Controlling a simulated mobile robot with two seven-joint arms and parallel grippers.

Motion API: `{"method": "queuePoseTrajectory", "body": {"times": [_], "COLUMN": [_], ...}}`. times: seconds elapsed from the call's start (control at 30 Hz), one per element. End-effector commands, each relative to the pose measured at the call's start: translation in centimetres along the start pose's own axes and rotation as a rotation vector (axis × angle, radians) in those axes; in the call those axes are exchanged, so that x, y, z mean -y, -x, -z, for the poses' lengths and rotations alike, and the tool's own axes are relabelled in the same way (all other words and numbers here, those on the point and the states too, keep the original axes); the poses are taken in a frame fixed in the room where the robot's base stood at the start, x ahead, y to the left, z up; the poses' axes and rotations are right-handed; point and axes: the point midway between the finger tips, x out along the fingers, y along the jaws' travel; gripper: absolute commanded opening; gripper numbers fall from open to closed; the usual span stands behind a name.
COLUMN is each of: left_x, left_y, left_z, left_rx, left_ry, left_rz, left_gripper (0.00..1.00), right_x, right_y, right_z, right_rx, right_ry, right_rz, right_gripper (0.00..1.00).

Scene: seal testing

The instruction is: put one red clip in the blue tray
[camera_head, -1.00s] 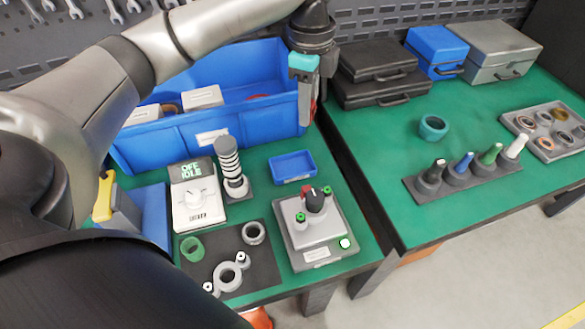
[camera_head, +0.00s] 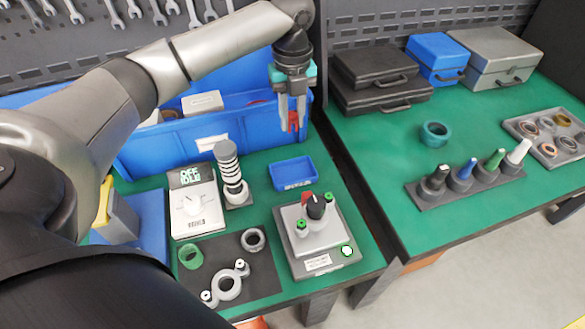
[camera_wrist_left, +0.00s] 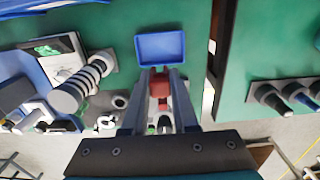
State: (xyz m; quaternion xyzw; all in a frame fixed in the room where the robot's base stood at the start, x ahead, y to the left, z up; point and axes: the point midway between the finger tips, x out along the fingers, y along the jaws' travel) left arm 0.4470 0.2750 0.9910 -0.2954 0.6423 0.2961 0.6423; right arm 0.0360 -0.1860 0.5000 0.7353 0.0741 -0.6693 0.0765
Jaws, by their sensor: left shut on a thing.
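My left gripper (camera_head: 291,126) points down, shut on a red clip (camera_head: 293,121), above and behind the small blue tray (camera_head: 291,174) in the head view. The clip is held clear of the table. In the left wrist view the red clip (camera_wrist_left: 160,86) shows between the fingers (camera_wrist_left: 160,88), and the small blue tray (camera_wrist_left: 160,47) appears just beyond the fingertips. The tray looks empty. My right gripper is in neither view.
A large blue bin (camera_head: 165,143) stands behind the tray. A striped post (camera_head: 229,170) and a white meter (camera_head: 196,205) are left of it. A grey fixture with a black knob (camera_head: 316,206) is in front. A gap separates the right table (camera_head: 385,170).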

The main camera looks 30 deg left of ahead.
Motion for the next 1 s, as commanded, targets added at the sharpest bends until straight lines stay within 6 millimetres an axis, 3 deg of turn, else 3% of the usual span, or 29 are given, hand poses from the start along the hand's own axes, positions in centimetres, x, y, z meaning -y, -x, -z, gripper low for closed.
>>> {"method": "queuePoseTrajectory", "body": {"times": [0.03, 0.1, 0.3, 0.53, 0.8, 1.0], "left_x": [-0.1, -0.1, 0.0, 0.0, 0.0, 0.0], "left_y": [-1.9, -3.8, -8.0, -9.8, -14.3, -14.9], "left_z": [0.1, 0.1, 0.1, 0.1, 0.1, 0.1], "left_rx": [-0.003, -0.002, -0.001, 0.000, -0.001, 0.001], "left_ry": [-0.001, 0.000, 0.001, 0.000, 0.001, 0.000], "left_rz": [-0.004, -0.003, -0.001, -0.001, -0.001, 0.000], "left_gripper": [0.00, 0.00, 0.00, 0.00, 0.00, 0.00], "right_x": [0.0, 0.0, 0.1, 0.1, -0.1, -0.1], "right_y": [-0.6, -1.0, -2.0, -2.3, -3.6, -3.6], "right_z": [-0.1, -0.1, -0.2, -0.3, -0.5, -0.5], "right_rx": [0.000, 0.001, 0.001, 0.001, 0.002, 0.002], "right_ry": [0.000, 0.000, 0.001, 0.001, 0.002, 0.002], "right_rz": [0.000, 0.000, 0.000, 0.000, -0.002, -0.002], "right_gripper": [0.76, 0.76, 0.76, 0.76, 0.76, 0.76]}}
